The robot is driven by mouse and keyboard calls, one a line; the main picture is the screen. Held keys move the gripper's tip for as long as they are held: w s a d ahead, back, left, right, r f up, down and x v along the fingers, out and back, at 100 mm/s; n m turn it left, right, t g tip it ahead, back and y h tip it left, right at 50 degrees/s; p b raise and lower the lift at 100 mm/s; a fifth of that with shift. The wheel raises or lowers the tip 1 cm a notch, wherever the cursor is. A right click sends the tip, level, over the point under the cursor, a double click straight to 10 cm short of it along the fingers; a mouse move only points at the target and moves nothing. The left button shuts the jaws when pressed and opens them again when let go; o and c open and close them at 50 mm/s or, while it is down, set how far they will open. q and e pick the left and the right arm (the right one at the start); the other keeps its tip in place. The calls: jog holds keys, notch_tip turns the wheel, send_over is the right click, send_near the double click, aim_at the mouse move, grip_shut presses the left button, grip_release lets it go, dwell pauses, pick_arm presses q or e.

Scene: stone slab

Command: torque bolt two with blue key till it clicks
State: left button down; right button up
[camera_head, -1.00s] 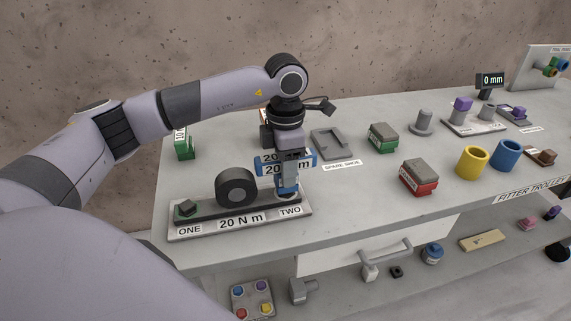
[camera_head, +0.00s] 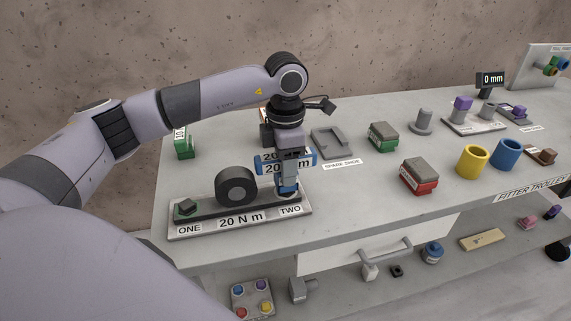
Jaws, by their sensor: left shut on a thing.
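My left gripper (camera_head: 288,160) is shut on the blue key (camera_head: 302,160), which carries a "20 N m" label. The key points down and its lower end is at the bolt position marked TWO, at the right end of the bolt plate (camera_head: 241,222). The bolt under the key is hidden, so I cannot tell how far the key sits on it. A green-topped block (camera_head: 187,208) sits at the position marked ONE. A dark roller (camera_head: 237,187) stands between the two positions. My right gripper is not in view.
A grey spare shoe tray (camera_head: 331,143) lies behind the plate. Green (camera_head: 383,136) and red (camera_head: 420,176) boxes stand to the right, then yellow (camera_head: 472,161) and blue (camera_head: 506,154) cups. A green key-like block (camera_head: 184,145) stands at the back left. The front right top is clear.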

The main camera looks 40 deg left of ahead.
pick_arm(q)
jog(key=shift+f+b, duration=0.6)
jog(key=shift+f, duration=0.15)
jog(key=m+b, duration=0.1)
jog(key=m, duration=0.6)
jog(key=shift+b, duration=0.3)
jog(key=m+b, duration=0.1)
jog(key=m, duration=0.5)
jog(key=shift+m, duration=0.4)
jog(key=shift+r+p, duration=1.2)
jog(key=shift+r, duration=0.6)
jog(key=shift+r+p, duration=1.8)
jog(key=shift+r, duration=0.7)
